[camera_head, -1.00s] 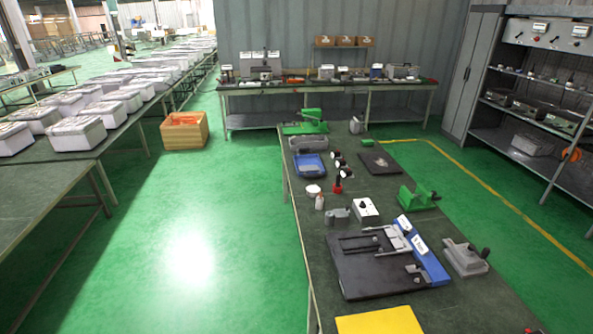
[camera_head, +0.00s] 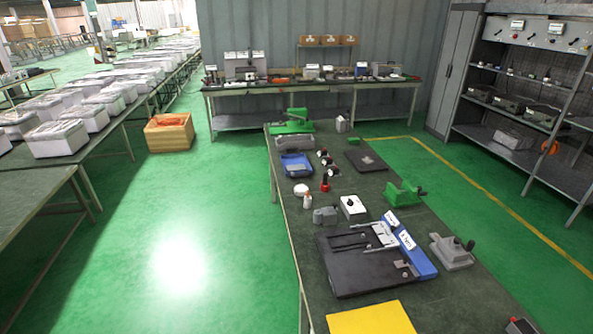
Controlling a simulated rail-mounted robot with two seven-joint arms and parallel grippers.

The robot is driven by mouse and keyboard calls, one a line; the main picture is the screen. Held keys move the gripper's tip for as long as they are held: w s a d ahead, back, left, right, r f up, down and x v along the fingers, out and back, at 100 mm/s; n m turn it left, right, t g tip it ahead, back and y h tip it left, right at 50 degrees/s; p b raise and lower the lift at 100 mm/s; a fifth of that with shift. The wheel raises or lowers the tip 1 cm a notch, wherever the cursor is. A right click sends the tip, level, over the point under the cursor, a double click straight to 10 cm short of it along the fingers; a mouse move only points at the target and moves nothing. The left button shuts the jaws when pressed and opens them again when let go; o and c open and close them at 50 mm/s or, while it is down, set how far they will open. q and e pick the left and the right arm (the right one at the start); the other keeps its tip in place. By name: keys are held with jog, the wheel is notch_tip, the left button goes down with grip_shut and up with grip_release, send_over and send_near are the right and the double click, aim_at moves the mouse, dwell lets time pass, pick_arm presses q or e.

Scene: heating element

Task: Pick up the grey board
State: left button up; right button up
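A flat dark grey board (camera_head: 366,160) lies on the far right part of the long green-topped workbench (camera_head: 285,222). A larger dark board (camera_head: 350,277) lies nearer, with metal rods and a clamp on it and a blue strip along its right side. I cannot tell for certain which one the task calls the grey board. Neither of my grippers shows in the view, and nothing touches either board.
A yellow sheet (camera_head: 370,320) lies at the bench's near end. A grey fixture (camera_head: 452,252), green fixtures (camera_head: 404,194) and a blue tray (camera_head: 297,166) share the bench. A wooden crate (camera_head: 170,133) stands on the floor.

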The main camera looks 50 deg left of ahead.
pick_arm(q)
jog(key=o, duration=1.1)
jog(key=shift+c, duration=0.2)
